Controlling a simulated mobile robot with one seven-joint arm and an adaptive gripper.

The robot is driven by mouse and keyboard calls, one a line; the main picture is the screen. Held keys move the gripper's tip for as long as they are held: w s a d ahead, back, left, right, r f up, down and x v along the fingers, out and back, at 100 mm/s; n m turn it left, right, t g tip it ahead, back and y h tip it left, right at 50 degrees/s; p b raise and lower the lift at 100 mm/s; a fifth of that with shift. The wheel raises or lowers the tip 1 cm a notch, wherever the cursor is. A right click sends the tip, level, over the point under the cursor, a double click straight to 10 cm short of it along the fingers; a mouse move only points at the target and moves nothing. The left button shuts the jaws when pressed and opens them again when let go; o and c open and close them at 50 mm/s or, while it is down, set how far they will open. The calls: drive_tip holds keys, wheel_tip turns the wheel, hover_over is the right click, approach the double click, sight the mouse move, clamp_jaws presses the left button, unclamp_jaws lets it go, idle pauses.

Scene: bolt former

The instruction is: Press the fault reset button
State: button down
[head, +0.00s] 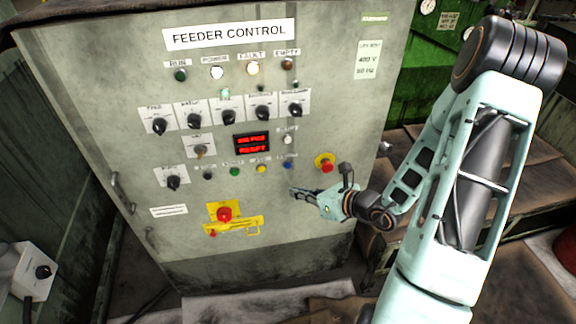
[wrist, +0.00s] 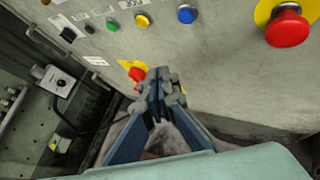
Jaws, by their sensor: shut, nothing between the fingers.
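A grey cabinet labelled FEEDER CONTROL (head: 230,34) carries a row of small buttons: black (head: 208,175), green (head: 234,171), yellow (head: 262,169) and blue (head: 288,165). Their labels are too blurred to read, so I cannot tell which is the fault reset. A white button (head: 287,140) sits above the blue one. My gripper (head: 294,191) is shut and empty, just below the blue button in the head view. In the wrist view its fingertips (wrist: 160,76) point at the panel below the yellow (wrist: 142,19) and blue (wrist: 186,14) buttons, apparently clear of both.
A red mushroom button on a yellow plate (head: 326,165) is right of the row. A red rotary switch on yellow (head: 224,213) is lower left. Black selector knobs (head: 228,118) and a red display (head: 252,143) are above. A small grey box (head: 30,271) stands at left.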

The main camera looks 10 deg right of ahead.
sight(288, 165)
drive_tip(key=shift+w, duration=3.45)
drive_tip(key=shift+w, duration=0.2)
drive_tip(key=shift+w, duration=0.25)
drive_tip(key=shift+w, duration=0.45)
drive_tip(key=shift+s, duration=0.85)
